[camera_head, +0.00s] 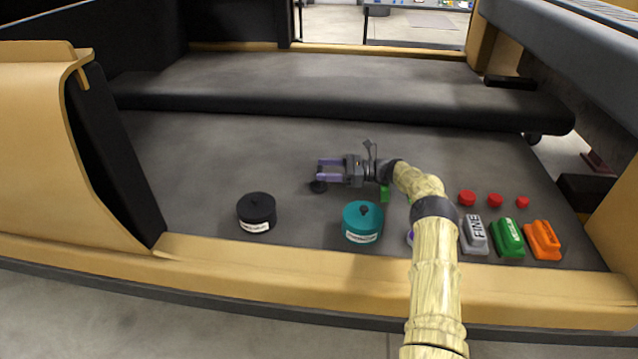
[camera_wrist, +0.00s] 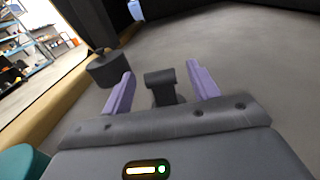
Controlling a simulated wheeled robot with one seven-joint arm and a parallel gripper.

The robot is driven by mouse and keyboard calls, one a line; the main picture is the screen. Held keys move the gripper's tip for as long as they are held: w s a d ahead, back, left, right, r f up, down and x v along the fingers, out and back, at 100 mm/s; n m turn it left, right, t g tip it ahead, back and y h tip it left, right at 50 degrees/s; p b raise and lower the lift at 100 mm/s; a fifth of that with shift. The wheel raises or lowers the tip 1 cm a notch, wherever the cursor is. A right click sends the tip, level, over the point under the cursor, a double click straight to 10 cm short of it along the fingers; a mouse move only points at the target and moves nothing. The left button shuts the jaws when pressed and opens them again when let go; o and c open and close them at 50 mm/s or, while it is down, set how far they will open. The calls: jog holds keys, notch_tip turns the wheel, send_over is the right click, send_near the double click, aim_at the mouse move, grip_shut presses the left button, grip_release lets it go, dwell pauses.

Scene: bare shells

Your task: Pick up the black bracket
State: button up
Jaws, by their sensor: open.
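The black bracket (camera_wrist: 161,78) shows in the wrist view as a dark piece with a flat, wider top, between the two purple fingers of my gripper (camera_wrist: 159,69). I see bare floor between it and each finger. In the head view a small dark shape, likely the bracket (camera_head: 318,187), lies by the near fingertip, partly hidden. My gripper (camera_head: 319,171) is open there, its fingers pointing left. I cannot tell how high the fingers are above the surface.
A black lidded pot (camera_head: 257,210) and a teal lidded pot (camera_head: 362,221) stand near the front edge. Silver (camera_head: 474,236), green (camera_head: 507,237) and orange (camera_head: 543,240) blocks and several red caps (camera_head: 467,198) sit at right. The grey surface at left and behind is clear.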

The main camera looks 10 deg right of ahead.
aim_at(321, 168)
jog(key=b+x, duration=0.1)
jog(key=x, duration=0.3)
jog(key=shift+a, duration=0.15)
jog(key=c, duration=1.3)
jog(key=shift+o, duration=0.2)
jog(key=shift+r, duration=0.15)
notch_tip(321, 168, up, 10)
jog(key=p, duration=0.3)
jog(key=shift+p, duration=0.4)
